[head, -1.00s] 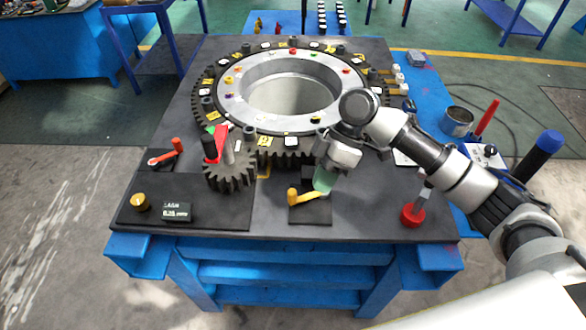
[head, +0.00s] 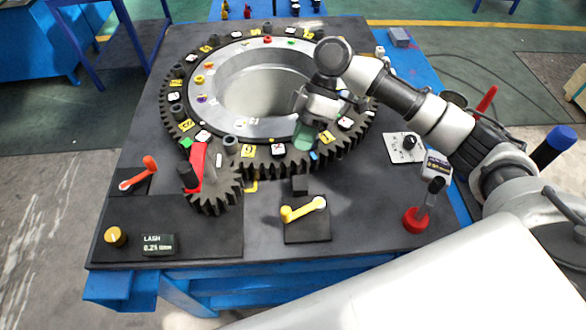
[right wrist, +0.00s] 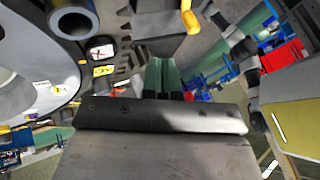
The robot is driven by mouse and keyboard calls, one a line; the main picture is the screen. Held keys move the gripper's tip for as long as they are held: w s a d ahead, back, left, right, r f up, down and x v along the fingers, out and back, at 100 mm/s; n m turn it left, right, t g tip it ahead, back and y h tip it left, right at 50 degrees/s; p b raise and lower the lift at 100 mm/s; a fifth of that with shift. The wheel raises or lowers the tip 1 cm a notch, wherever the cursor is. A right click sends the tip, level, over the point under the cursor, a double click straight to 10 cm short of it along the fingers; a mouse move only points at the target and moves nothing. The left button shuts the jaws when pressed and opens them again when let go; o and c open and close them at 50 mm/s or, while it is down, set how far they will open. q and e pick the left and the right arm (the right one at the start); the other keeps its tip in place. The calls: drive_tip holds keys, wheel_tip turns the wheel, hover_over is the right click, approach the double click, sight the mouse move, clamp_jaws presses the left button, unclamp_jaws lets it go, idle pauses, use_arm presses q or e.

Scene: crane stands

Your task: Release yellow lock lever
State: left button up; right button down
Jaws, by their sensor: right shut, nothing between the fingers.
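The yellow lock lever (head: 304,209) lies across its small dark plate (head: 308,232) near the front of the table, sloping a little up to the right. My right gripper (head: 304,138) is shut and empty, with green fingers. It is behind and above the lever, over the front of the toothed ring, apart from the lever. In the right wrist view my shut green fingers (right wrist: 165,75) show in the middle, and a yellow piece, likely the lever (right wrist: 189,18), shows at the top edge. My left gripper is out of view.
The large toothed ring (head: 181,125) fills the back of the table. A small gear (head: 215,201) with a red arm meshes at its front left. A red lever (head: 139,172) and yellow knob (head: 115,236) are left. A red-based tool (head: 416,219) stands right.

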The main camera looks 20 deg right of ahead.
drive_tip(key=p+x, duration=0.2)
drive_tip(key=x, duration=0.7)
drive_tip(key=shift+s+a+f, duration=0.2)
drive_tip(key=shift+s, duration=0.05)
drive_tip(key=s+p, duration=0.1)
drive_tip(key=s, duration=0.2)
drive_tip(key=shift+a+p, duration=0.4)
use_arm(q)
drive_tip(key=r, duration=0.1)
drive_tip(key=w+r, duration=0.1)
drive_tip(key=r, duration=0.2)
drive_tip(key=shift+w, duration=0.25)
use_arm(e)
drive_tip(key=shift+s+a, duration=0.1)
drive_tip(key=shift+s, duration=0.1)
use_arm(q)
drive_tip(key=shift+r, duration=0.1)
